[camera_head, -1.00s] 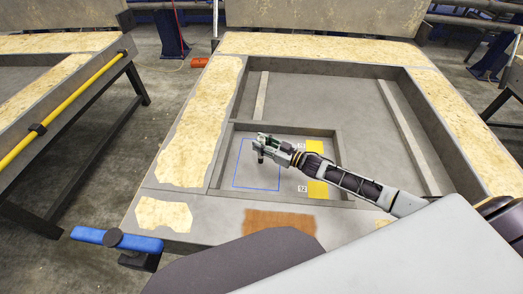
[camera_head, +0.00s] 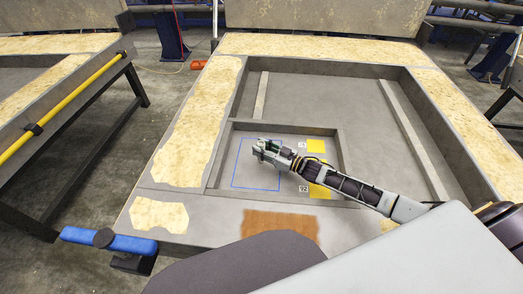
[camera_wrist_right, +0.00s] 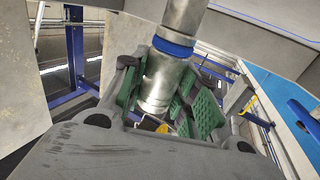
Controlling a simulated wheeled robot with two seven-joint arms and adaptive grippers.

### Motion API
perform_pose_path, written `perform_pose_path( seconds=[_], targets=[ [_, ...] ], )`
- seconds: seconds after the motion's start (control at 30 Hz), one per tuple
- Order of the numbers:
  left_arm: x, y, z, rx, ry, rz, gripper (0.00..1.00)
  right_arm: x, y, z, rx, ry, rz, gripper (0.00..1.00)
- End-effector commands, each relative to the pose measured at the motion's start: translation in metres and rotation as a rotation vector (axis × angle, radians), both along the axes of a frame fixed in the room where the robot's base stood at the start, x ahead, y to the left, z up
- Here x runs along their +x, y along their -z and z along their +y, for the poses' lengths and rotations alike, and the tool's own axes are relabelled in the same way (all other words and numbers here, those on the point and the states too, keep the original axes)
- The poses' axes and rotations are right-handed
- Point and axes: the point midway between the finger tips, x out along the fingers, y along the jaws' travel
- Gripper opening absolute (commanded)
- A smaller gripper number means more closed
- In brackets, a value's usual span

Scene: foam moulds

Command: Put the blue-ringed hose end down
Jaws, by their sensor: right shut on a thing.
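My right gripper (camera_head: 262,150) is over the blue-outlined square (camera_head: 235,168) inside the small walled recess of the table. In the right wrist view its green-padded fingers (camera_wrist_right: 162,98) are shut on a metal hose end (camera_wrist_right: 158,82). A blue ring (camera_wrist_right: 173,46) goes around the metal just beyond the fingers. In the head view the gripper hides most of the hose end, and I cannot tell whether it touches the recess floor. My left gripper is not in view.
Two yellow patches (camera_head: 316,146) with small number labels lie right of the outline. Low grey walls (camera_head: 285,128) border the recess. A blue-handled clamp (camera_head: 140,243) sits at the front left corner. A yellow bar (camera_head: 75,98) runs along the left table.

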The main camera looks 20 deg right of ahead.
Motion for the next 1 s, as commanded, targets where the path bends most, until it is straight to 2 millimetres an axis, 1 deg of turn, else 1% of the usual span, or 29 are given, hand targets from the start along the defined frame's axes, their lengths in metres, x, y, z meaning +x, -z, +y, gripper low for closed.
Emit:
perform_pose_path(
  seconds=[0.27,0.43,0.47,0.6,1.0],
  targets=[
    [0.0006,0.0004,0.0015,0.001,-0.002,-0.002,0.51,0.0003,-0.0008,0.0003,0.001,0.000,-0.002,0.00],
    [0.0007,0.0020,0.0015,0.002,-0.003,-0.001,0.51,0.0003,0.0022,0.0002,0.001,0.000,-0.002,0.00],
    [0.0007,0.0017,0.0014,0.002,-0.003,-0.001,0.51,0.0000,0.0025,0.0001,0.001,0.000,-0.001,0.34],
    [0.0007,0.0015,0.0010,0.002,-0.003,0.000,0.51,0.0000,0.0024,0.0001,0.000,0.000,0.000,0.51],
    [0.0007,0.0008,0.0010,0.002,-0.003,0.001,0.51,0.0000,0.0011,0.0001,0.000,0.000,0.000,0.51]
  ],
)
